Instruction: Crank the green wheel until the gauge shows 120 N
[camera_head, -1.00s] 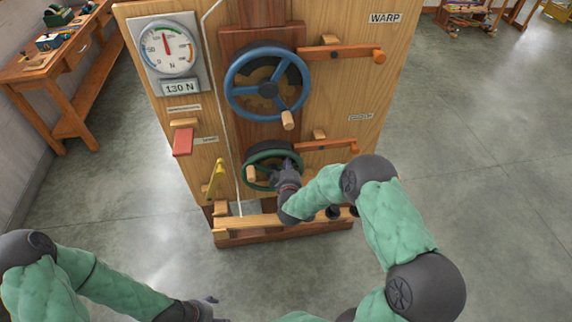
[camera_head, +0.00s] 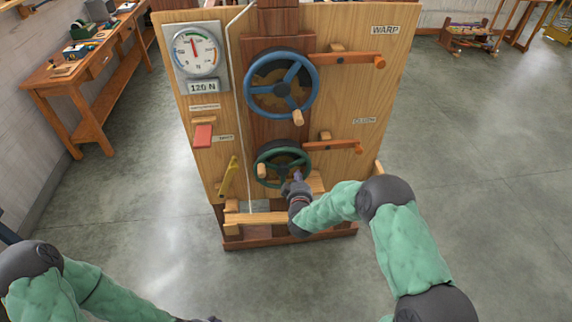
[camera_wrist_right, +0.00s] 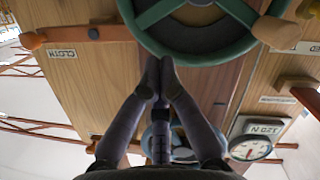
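The green wheel (camera_head: 256,178) is low on the wooden panel, its pale wooden knob (camera_head: 262,170) at the left of the rim. The gauge (camera_head: 195,50) is at the panel's upper left, and its display (camera_head: 203,87) reads 120 N. My right gripper (camera_head: 297,178) is at the wheel's lower right. In the right wrist view its fingertips (camera_wrist_right: 159,68) are together at the green rim (camera_wrist_right: 172,52), with nothing seen between them; contact with the rim is unclear. The knob (camera_wrist_right: 278,31) is apart from them. Only a sliver of my left gripper (camera_head: 212,319) shows at the bottom edge.
A blue wheel (camera_head: 236,88) with a wooden knob is above the green one. Wooden levers (camera_head: 347,58) (camera_head: 333,147) stick out at right. A red tab (camera_head: 203,135) and a yellow lever (camera_head: 228,177) are at left.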

